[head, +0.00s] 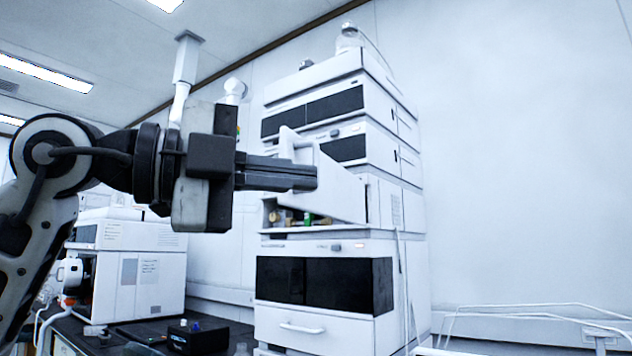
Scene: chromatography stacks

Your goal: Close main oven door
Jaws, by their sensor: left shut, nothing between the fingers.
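The tall white chromatography stack (385,245) stands right of centre. Its middle oven module has a white door (343,192) that stands partly open, angled out from the stack. Below the door's slanted edge, part of the compartment (290,215) shows, with small brass and green parts inside. My left gripper (316,178) comes in from the left at door height. Its dark fingers are shut and empty, and their tips overlap the door in the picture. I cannot tell whether they touch it. The fingers and wrist hide part of the door and stack. My right gripper is not in view.
A second white instrument (130,262) stands on the dark bench at the left. A small black box (198,337) lies on the bench in front. A glass bottle (348,38) stands on the stack. White tubing (540,306) runs at the lower right.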

